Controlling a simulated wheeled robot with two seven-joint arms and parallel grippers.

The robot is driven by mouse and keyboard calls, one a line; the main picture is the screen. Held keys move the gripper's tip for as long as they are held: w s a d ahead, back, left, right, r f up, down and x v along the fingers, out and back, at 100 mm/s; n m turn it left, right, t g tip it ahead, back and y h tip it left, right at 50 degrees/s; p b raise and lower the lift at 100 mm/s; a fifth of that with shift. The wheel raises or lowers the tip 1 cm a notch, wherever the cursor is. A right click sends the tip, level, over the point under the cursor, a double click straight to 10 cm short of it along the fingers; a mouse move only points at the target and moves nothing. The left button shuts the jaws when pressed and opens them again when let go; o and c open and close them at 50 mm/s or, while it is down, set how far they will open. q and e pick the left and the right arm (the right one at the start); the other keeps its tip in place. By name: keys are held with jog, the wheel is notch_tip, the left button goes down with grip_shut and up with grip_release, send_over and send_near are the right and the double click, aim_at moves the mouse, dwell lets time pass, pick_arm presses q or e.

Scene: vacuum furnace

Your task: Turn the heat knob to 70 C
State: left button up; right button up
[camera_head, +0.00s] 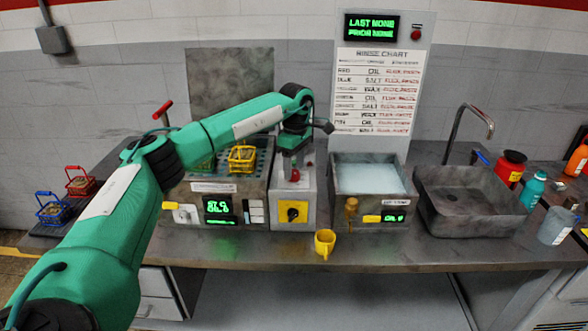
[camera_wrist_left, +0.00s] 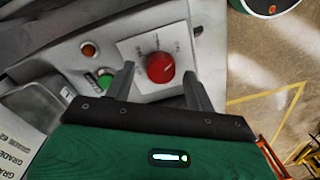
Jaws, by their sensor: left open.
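In the left wrist view a round red knob (camera_wrist_left: 160,67) sits on a white dial plate (camera_wrist_left: 128,48) with small marks, too blurred to read. My left gripper (camera_wrist_left: 158,72) is open, with one finger on either side of the knob in the picture. Contact cannot be made out. In the head view my left gripper (camera_head: 295,150) points down over a grey box with a yellow plate and black knob (camera_head: 293,213). A small red part (camera_head: 295,175) shows below it; I cannot tell if this is the same red knob. My right gripper is out of view.
A bath unit with a green display (camera_head: 218,208) and a yellow basket (camera_head: 242,158) stands left of the box. A water basin (camera_head: 368,178) and a sink (camera_head: 470,202) stand right. A yellow mug (camera_head: 325,243) is near the front edge.

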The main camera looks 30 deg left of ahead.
aim_at(295, 170)
pick_arm(q)
notch_tip(295, 170, up, 13)
jog(key=b, duration=0.2)
jog(key=shift+w+f, duration=0.2)
jog(key=shift+w, duration=0.15)
